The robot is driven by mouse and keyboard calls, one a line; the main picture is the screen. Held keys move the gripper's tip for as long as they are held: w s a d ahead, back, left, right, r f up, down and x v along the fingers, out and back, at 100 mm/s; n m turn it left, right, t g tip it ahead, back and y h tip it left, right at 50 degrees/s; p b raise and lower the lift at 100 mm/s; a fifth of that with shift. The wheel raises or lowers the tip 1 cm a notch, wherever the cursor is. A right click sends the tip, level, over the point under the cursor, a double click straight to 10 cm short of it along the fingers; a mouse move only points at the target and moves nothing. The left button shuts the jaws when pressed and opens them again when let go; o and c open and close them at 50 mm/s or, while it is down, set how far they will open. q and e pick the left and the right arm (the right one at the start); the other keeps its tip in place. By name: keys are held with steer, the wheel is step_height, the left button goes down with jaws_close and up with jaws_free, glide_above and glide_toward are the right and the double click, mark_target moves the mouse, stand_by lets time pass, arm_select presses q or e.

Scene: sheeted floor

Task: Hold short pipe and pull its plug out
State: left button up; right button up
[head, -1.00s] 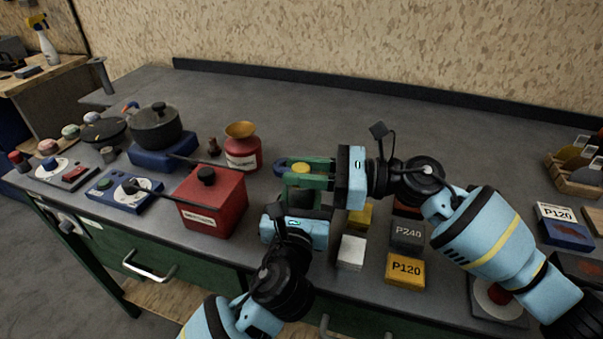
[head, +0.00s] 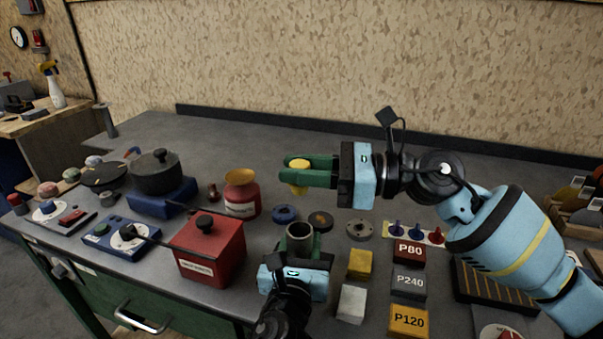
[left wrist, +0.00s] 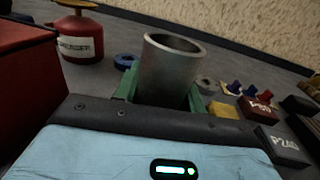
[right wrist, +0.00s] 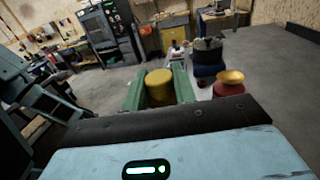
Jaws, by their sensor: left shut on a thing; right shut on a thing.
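The short pipe (head: 300,238) is a grey metal tube standing upright with an open top end. My left gripper (head: 301,246) is shut on it; in the left wrist view the pipe (left wrist: 172,72) rises between the green fingers, its rim clear. The yellow plug (head: 298,175) is held by my right gripper (head: 297,172), above the pipe and apart from it. In the right wrist view the plug (right wrist: 159,86) sits between the green fingers, its flat round top showing. Whether the pipe's lower end touches the bench is hidden.
A red box with a black knob (head: 208,250) and a red pot with a brass funnel top (head: 241,195) stand left of the pipe. Blue and dark rings lie behind it. Yellow, white and P-marked blocks (head: 408,283) lie to the right. The back of the bench is clear.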

arm_select(q)
steer(key=o, duration=1.3)
steer(key=shift+c, duration=0.2)
steer(key=s, duration=0.4)
steer(key=s+a, duration=0.1)
steer(key=s, duration=0.7)
steer(key=shift+a, duration=0.35)
